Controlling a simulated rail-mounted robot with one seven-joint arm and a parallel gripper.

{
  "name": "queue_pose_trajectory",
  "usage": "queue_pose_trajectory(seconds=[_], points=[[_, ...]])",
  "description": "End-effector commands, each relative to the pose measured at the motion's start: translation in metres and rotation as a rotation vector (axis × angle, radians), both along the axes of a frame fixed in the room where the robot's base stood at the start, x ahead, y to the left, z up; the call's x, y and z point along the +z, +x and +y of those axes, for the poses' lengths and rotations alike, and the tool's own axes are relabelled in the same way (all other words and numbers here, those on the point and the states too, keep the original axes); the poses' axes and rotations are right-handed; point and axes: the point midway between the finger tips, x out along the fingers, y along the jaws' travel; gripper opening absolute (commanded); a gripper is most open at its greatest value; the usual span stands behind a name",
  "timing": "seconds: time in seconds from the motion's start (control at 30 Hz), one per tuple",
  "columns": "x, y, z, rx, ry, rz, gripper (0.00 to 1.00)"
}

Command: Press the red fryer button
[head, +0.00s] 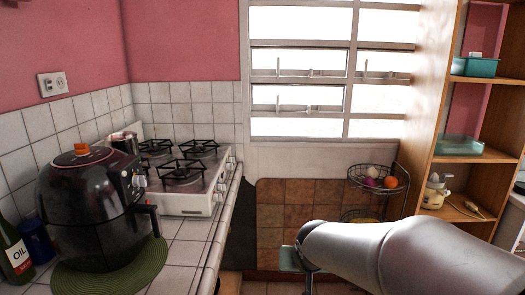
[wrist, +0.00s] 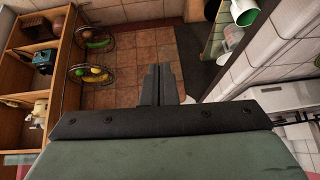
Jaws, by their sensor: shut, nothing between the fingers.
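The black fryer (head: 95,215) stands on a round green mat (head: 75,283) on the tiled counter at the left of the head view. A small orange-red button (head: 82,149) sits on top of its lid. The fryer's handle (head: 152,218) faces right. My gripper (wrist: 158,84) shows in the wrist view, its two fingers together and empty, above the floor. In the head view my arm reaches in from the lower right, far to the right of the fryer and apart from it. I cannot make out the fryer in the wrist view.
A white stove (head: 192,203) with several burners stands behind the fryer. An oil bottle (head: 13,252) and a blue container (head: 37,238) stand to its left. A wooden shelf (head: 457,158) and a wire basket rack (head: 373,186) are at the right. Open floor lies between.

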Motion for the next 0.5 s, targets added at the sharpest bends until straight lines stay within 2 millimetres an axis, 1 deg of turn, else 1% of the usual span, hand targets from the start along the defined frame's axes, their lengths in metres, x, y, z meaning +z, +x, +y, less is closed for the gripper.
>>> queue_pose_trajectory(seconds=[0.03, 0.07, 0.1, 0.17, 0.2, 0.23, 0.3, 0.4, 0.5], points=[[0.0, -0.035, -0.016, -0.007, -0.022, 0.078, 0.0], [-0.003, -0.056, -0.023, -0.005, -0.036, 0.131, 0.0], [-0.007, -0.083, -0.031, -0.001, -0.047, 0.199, 0.0], [-0.013, -0.121, -0.04, 0.01, -0.056, 0.293, 0.0], [-0.016, -0.143, -0.044, 0.019, -0.059, 0.349, 0.0], [-0.018, -0.159, -0.046, 0.027, -0.058, 0.387, 0.0], [-0.022, -0.188, -0.049, 0.043, -0.054, 0.46, 0.0], [-0.026, -0.215, -0.051, 0.062, -0.047, 0.527, 0.0], [-0.027, -0.226, -0.051, 0.071, -0.041, 0.554, 0.0]])
